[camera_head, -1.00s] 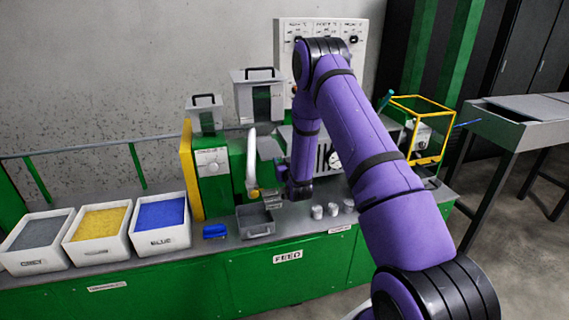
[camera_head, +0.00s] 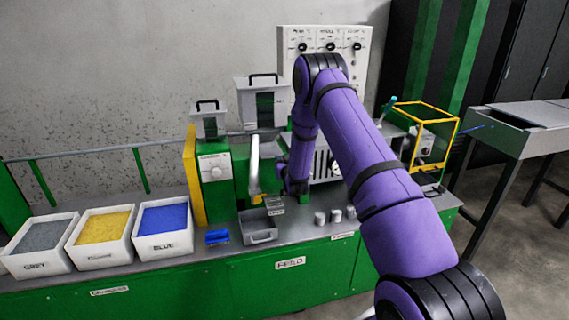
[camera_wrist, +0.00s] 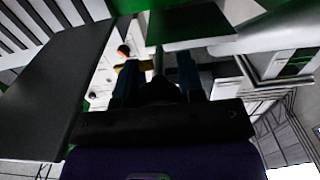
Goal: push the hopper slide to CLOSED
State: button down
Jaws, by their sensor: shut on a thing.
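The larger grey hopper (camera_head: 244,104) with a black top handle and a dark green front stands at the back of the green machine; a smaller grey hopper (camera_head: 198,127) stands to its left. My arm hides the area right of and below the larger hopper, and I cannot make out the slide or its CLOSED mark. In the wrist view my gripper (camera_wrist: 158,75) has its two dark blue fingers on either side of a narrow dark part (camera_wrist: 158,58) and is shut on it. I cannot tell whether this part belongs to the slide.
Bins of grey (camera_head: 42,236), yellow (camera_head: 108,228) and blue (camera_head: 164,219) material stand on the bench at left. A grey tray (camera_head: 259,237) and several small metal cylinders (camera_head: 336,215) sit near the front edge. A yellow-framed cage (camera_head: 420,160) stands at right.

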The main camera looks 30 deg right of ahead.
jog(key=shift+w+r, duration=0.1)
jog(key=c, duration=0.8)
grip_release()
jog(key=shift+w, duration=0.1)
jog(key=shift+o, duration=0.2)
jog(key=v, duration=1.1)
jog(key=shift+w, duration=0.1)
